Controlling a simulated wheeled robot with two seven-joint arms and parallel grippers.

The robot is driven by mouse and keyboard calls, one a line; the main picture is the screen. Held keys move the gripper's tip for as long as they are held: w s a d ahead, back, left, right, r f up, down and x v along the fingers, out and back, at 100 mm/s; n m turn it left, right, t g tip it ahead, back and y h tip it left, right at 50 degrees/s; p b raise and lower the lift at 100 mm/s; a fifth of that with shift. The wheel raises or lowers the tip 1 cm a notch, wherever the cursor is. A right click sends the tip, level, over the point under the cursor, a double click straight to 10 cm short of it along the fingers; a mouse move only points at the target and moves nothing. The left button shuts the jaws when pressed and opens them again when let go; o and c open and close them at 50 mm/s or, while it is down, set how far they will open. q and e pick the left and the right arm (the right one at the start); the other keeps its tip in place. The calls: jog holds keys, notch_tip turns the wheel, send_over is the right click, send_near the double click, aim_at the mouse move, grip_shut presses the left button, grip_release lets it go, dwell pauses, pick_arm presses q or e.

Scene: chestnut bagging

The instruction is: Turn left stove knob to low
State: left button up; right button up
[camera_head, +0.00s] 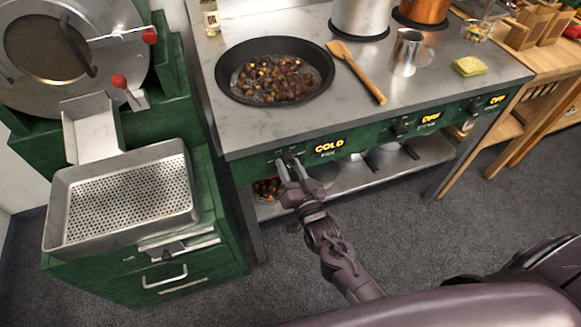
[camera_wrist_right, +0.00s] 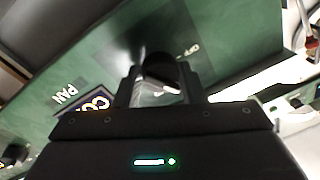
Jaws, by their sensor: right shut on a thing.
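The left stove knob is on the green front panel, just left of the lit display (camera_head: 329,147) that reads COLD. In the right wrist view the dark round knob (camera_wrist_right: 160,68) sits between my fingers. My right gripper (camera_head: 288,165) is shut on the knob at the panel and hides most of it in the head view. The dark pan (camera_head: 226,92) with chestnuts (camera_head: 277,80) stands on the steel stove top above this knob. My left gripper is not in view.
A wooden spatula (camera_head: 360,75), a metal jug (camera_head: 406,52) and a yellow sponge (camera_head: 469,66) are on the stove top (camera_head: 330,109). Other knobs and displays reading OFF are farther right. A green machine with a perforated tray (camera_head: 130,193) stands at left.

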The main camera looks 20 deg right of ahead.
dwell(0.3)
jog(key=o, duration=1)
jog(key=shift+s, duration=0.1)
jog(key=s, duration=0.7)
jog(key=shift+s+d+f+b, duration=0.3)
